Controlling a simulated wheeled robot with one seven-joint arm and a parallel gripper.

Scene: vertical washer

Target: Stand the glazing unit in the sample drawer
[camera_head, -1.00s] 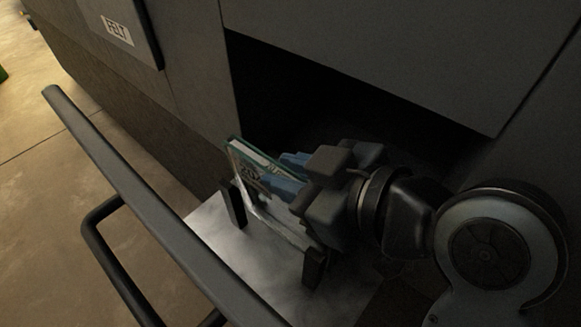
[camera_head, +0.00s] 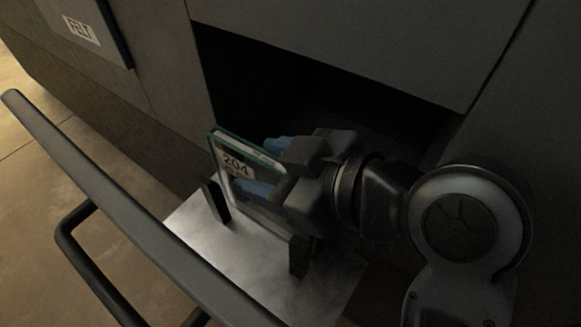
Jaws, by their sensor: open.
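My gripper (camera_head: 268,168), with blue fingertips, is open at the right part of the pane.
A dark handle bar (camera_head: 120,200) runs diagonally across the front left. The washer's dark housing (camera_head: 350,40) overhangs a black opening behind my gripper. A panel labelled FELT (camera_head: 80,31) is at the upper left. Open floor lies at far left.

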